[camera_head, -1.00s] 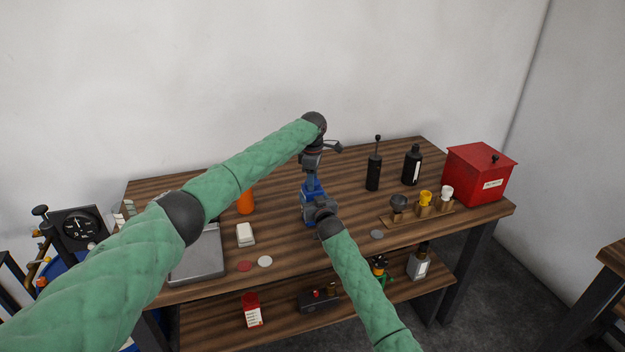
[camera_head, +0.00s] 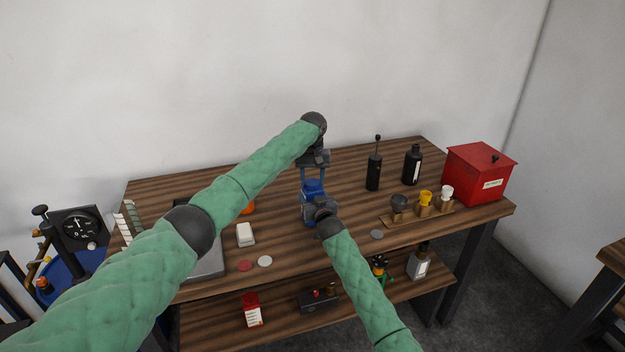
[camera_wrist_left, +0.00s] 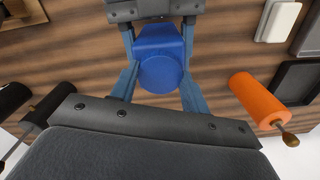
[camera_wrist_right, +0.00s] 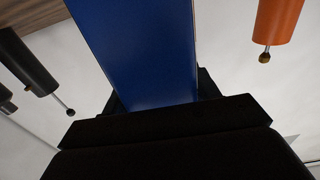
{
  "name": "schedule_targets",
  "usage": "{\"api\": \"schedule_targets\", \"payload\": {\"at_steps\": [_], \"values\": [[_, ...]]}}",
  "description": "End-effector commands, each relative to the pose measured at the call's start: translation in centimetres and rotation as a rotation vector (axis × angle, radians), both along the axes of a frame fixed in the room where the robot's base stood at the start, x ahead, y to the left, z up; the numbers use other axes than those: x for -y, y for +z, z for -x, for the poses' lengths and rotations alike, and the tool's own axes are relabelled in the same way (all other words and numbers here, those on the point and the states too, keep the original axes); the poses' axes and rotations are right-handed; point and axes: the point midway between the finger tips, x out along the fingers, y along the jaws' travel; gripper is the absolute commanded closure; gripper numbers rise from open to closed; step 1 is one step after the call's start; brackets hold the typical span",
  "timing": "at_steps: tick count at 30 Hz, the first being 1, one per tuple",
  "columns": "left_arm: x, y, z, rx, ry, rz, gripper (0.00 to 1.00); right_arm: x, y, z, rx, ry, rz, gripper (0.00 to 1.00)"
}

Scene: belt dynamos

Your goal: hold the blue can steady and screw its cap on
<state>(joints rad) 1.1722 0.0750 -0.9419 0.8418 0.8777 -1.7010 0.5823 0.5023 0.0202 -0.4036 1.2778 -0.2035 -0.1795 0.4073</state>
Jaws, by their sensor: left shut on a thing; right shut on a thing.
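The blue can (camera_head: 313,195) stands upright above the middle of the table; it fills much of the right wrist view (camera_wrist_right: 140,50). My right gripper (camera_head: 318,207) is shut on the can's body from the front. The round blue cap (camera_wrist_left: 161,77) sits at the can's top, seen from above in the left wrist view. My left gripper (camera_head: 312,180) points straight down over the can, its two fingers shut on the cap's sides. How tightly the cap sits on the neck cannot be told.
A white block (camera_head: 245,235) and two discs lie nearby. Black bottles (camera_head: 412,165), a rack of small cups (camera_head: 424,208) and a red box (camera_head: 478,174) stand right.

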Motion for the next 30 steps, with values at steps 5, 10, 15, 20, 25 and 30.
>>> {"api": "schedule_targets", "payload": {"at_steps": [5,10,15,20,25,30], "values": [[-0.12,0.02,-0.10,0.002,-0.246,0.000,0.81,-0.03,-0.14,0.06,-0.001,0.001,0.000,1.00],[-0.15,0.01,-0.13,0.003,-0.486,0.000,0.81,-0.03,-0.15,0.07,-0.001,0.001,0.000,1.00],[-0.15,-0.01,-0.13,0.003,-0.728,0.000,0.81,-0.04,-0.15,0.08,-0.001,0.001,0.000,1.00],[-0.15,-0.03,-0.13,0.003,-0.956,-0.001,0.81,-0.04,-0.15,0.09,-0.001,0.001,0.000,1.00],[-0.15,-0.04,-0.14,0.002,-1.200,0.000,0.81,-0.04,-0.16,0.09,-0.001,0.001,0.000,1.00],[-0.16,-0.04,-0.14,0.002,-1.445,-0.001,0.81,-0.05,-0.16,0.09,-0.001,0.001,0.000,1.00]]}}
